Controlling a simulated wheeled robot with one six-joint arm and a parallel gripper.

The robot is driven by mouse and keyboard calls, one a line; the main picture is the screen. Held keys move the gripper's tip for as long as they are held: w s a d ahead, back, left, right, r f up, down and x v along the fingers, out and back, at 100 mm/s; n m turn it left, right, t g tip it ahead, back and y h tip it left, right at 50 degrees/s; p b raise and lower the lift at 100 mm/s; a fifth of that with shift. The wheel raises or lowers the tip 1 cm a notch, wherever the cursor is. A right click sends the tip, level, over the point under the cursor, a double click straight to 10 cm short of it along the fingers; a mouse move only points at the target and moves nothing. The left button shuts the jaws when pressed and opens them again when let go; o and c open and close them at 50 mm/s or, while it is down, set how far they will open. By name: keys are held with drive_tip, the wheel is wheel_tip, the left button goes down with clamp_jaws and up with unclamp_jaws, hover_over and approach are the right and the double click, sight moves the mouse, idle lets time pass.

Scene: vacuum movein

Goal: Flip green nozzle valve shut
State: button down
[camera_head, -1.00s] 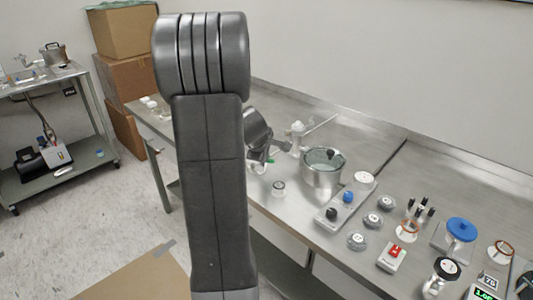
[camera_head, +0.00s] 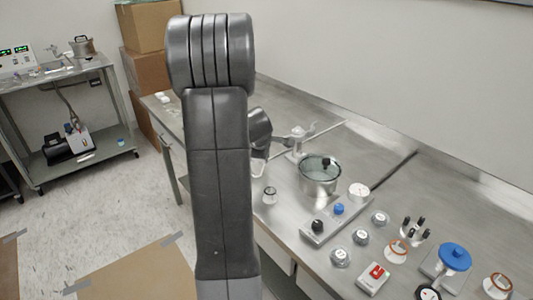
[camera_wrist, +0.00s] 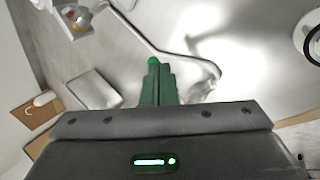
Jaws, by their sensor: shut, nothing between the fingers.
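A small bright green part (camera_wrist: 154,60), which looks like the green nozzle valve, shows just past my fingertips in the wrist view. Its handle position is mostly hidden by the fingers. My gripper (camera_wrist: 157,74) is shut and empty, its dark green fingers together and pointing at the green part. I cannot tell whether they touch it. In the head view my dark wrist is above the bench near a white stand (camera_head: 297,141), partly hidden behind my arm. The green part does not show there.
A metal pot (camera_head: 319,182) with a glass lid stands right of the wrist on the steel bench. A panel with black and blue knobs (camera_head: 338,210), round grey knobs and a red switch (camera_head: 376,273) lie in front. In the wrist view a pale curved tube (camera_wrist: 165,55) runs close by.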

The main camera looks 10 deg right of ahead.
drive_tip(key=shift+s+a+b, duration=0.1)
drive_tip(key=shift+a+b, duration=0.5)
drive_tip(key=shift+a, duration=0.25)
drive_tip(key=shift+s+a+r+p, duration=0.1)
drive_tip(key=shift+s+r+p, duration=0.1)
drive_tip(key=shift+r+p, duration=0.35)
drive_tip(key=s+d+r+p, duration=0.2)
drive_tip(key=s+r, duration=0.5)
drive_tip(key=r, duration=0.3)
drive_tip(key=shift+r, duration=0.3)
drive_tip(key=shift+f, duration=0.1)
